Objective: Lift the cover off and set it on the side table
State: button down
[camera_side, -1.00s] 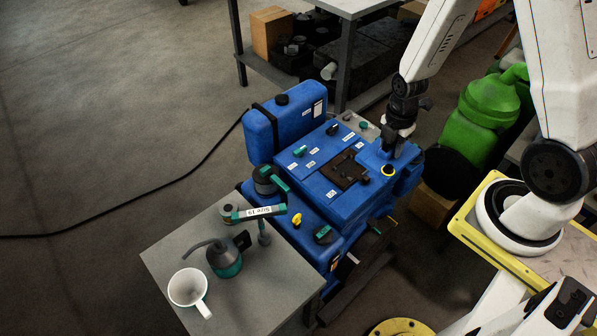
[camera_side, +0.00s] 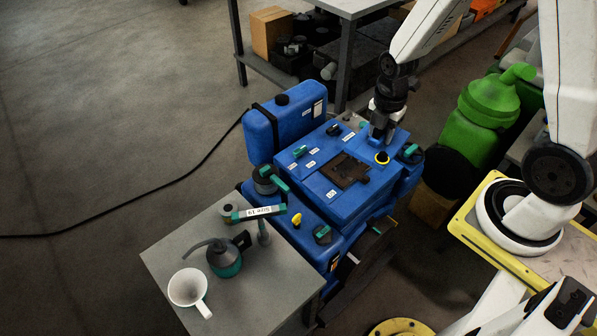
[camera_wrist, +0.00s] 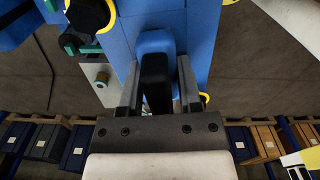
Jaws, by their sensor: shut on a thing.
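My gripper (camera_side: 381,136) is at the far right corner of the blue engine block (camera_side: 335,205). In the wrist view, my gripper (camera_wrist: 159,92) is shut on a black handle (camera_wrist: 155,82) on a rounded blue part, which I take to be the cover (camera_wrist: 153,42). In the side view, the cover (camera_side: 393,143) appears as a blue piece by a yellow-ringed dark knob (camera_side: 382,158); my gripper partly hides it. I cannot tell how far it is clear of the block. A grey table (camera_side: 165,255), likely the side table, stands lower left.
The grey table holds a white mug (camera_side: 188,288), an oil can (camera_side: 225,262) and a tool with a white label (camera_side: 259,211). A blue tank (camera_side: 287,133) stands behind the block. A green machine (camera_side: 487,108) is at right. A black cable crosses the floor.

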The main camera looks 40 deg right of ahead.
jog(key=w+a+n, duration=0.2)
jog(key=a+n, duration=1)
jog(key=a, duration=1.5)
jog(key=s+a+n, duration=0.4)
jog(key=s+a, duration=0.1)
jog(key=a, duration=0.5)
notch_tip(320, 180, down, 18)
jog(key=shift+a+f, duration=0.15)
jog(key=shift+a, duration=0.1)
jog(key=shift+s+f, duration=0.1)
jog(key=shift+f, duration=0.05)
jog(key=shift+f, duration=3.2)
